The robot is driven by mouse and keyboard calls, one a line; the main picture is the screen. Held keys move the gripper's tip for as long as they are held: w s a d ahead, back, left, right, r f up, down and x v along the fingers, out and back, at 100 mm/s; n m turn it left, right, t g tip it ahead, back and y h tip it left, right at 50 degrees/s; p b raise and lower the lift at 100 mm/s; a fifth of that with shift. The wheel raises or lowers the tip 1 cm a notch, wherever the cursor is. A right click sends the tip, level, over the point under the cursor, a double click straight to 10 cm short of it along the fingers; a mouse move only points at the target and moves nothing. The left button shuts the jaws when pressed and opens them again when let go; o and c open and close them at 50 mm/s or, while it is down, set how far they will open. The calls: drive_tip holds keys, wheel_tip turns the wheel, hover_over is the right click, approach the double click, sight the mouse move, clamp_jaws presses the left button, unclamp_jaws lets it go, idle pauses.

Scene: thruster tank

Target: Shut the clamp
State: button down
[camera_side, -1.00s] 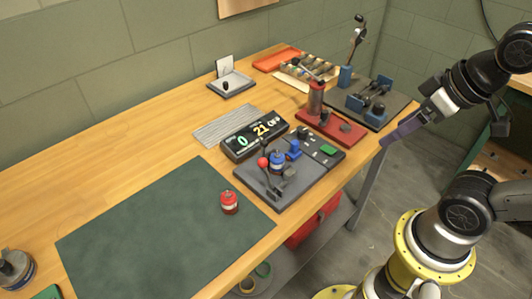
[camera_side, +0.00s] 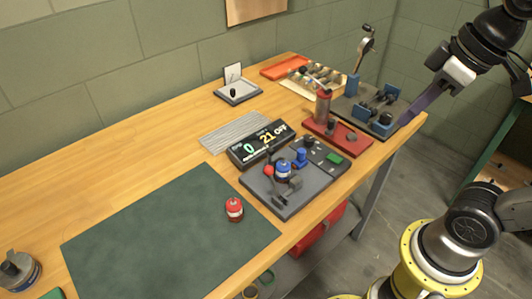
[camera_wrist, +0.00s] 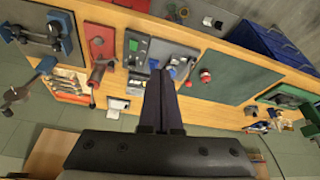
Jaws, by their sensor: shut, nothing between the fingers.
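The clamp (camera_side: 287,191) is a dark grey mechanism with a red ball-ended handle (camera_side: 268,170). In the wrist view the grey plate (camera_wrist: 165,50) lies beyond my fingertips, and the fingers partly hide the clamp area. My gripper (camera_side: 403,124) is shut and empty, above the table's right end, well apart from the clamp to its right. Its closed fingers also show in the wrist view (camera_wrist: 161,76).
A display box (camera_side: 262,144) reading 0, 21 and OFF stands behind the plate. A red canister (camera_side: 234,211) sits on the green mat (camera_side: 150,240).

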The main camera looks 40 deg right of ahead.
sight(273, 182)
drive_tip(key=w+a+r+n+g+y, duration=0.1)
drive_tip(key=w+a+r+n+g, duration=0.15)
drive_tip(key=w, duration=0.55)
drive_tip(key=w+a+r+n+g+y, duration=0.15)
drive_tip(key=w+r, duration=0.25)
drive_tip(key=w, duration=0.4)
drive_tip(key=w+a+f+g, duration=0.2)
drive_tip(key=w+f, duration=0.4)
drive_tip(key=f, duration=0.1)
drive_tip(key=w+a+f+n+g, duration=0.1)
drive_tip(key=w+a+f+g, duration=0.1)
drive_tip(key=w+f, duration=0.5)
drive_tip(key=shift+w+a+f+g, duration=0.15)
drive_tip(key=shift+a+f+g, duration=0.05)
drive_tip(key=shift+f+g, duration=0.4)
drive_tip(key=shift+h, duration=0.25)
drive_tip(key=x, duration=0.9)
drive_tip(key=shift+f, duration=0.25)
drive_tip(key=s+a, duration=0.1)
drive_tip(key=s, duration=0.1)
drive_tip(key=shift+s+a+r, duration=0.1)
drive_tip(key=shift+s+a, duration=0.25)
drive_tip(key=shift+s, duration=0.05)
drive_tip(key=shift+s+a+r, duration=0.1)
drive_tip(key=shift+s+a, duration=0.2)
drive_tip(key=shift+s, duration=0.1)
